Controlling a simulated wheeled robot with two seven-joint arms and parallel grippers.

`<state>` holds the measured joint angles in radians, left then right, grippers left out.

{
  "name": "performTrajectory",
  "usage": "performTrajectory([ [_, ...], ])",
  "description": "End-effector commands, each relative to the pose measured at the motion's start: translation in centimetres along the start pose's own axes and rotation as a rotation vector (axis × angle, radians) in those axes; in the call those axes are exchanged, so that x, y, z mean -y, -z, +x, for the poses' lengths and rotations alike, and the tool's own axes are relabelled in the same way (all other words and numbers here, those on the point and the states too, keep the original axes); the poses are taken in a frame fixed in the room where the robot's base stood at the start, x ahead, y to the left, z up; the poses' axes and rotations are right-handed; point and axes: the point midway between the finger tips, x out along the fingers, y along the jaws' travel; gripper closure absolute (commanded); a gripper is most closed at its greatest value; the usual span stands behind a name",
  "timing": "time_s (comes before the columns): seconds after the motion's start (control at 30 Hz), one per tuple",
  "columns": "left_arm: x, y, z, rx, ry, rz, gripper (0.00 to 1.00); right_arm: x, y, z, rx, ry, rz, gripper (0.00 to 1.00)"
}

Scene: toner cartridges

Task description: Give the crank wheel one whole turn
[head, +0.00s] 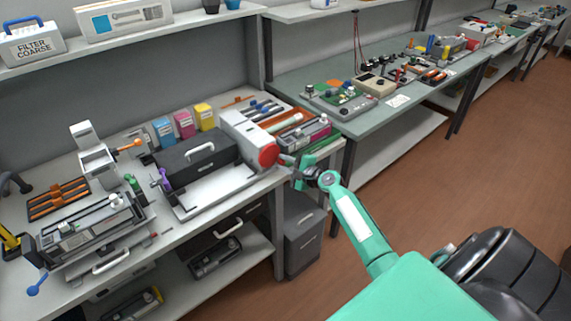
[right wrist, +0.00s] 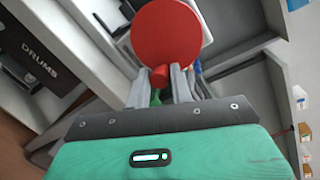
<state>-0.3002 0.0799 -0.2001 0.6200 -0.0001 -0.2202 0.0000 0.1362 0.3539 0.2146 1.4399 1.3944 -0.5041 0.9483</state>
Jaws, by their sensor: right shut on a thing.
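The crank wheel (head: 268,155) is a red disc on the right end of a white and grey machine (head: 243,136) on the bench. In the right wrist view the red wheel (right wrist: 165,30) fills the top middle, with a short red handle (right wrist: 160,74) standing out from its lower part. My right gripper (head: 285,160) reaches the wheel from the right. In the right wrist view its fingers (right wrist: 161,82) are shut around the handle, one on each side. The handle's far end, where it meets the wheel, shows only partly. My left gripper is not in view.
A black cover with a handle (head: 197,156) lies left of the machine. Blue, pink and yellow boxes (head: 183,124) stand behind it. A grey bin (head: 304,240) stands under the bench's right end. The floor (head: 455,180) to the right is clear.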

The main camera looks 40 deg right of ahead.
Motion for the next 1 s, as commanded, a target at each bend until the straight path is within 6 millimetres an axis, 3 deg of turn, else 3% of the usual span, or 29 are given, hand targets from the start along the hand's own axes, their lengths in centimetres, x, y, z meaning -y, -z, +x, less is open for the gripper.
performTrajectory([
  [0.6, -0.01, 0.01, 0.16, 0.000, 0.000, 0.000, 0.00, -0.26, 0.06, 0.00, 0.006, -0.001, 0.039, 1.00],
  [0.63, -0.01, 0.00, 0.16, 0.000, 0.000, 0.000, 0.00, -0.26, 0.06, 0.00, 0.006, -0.001, 0.039, 0.72],
  [0.7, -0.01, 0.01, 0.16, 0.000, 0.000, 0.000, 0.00, -0.24, 0.05, 0.01, 0.006, 0.000, 0.039, 0.58],
  [1.0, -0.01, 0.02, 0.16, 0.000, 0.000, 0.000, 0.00, -0.19, 0.02, -0.03, 0.007, 0.001, 0.038, 0.56],
])
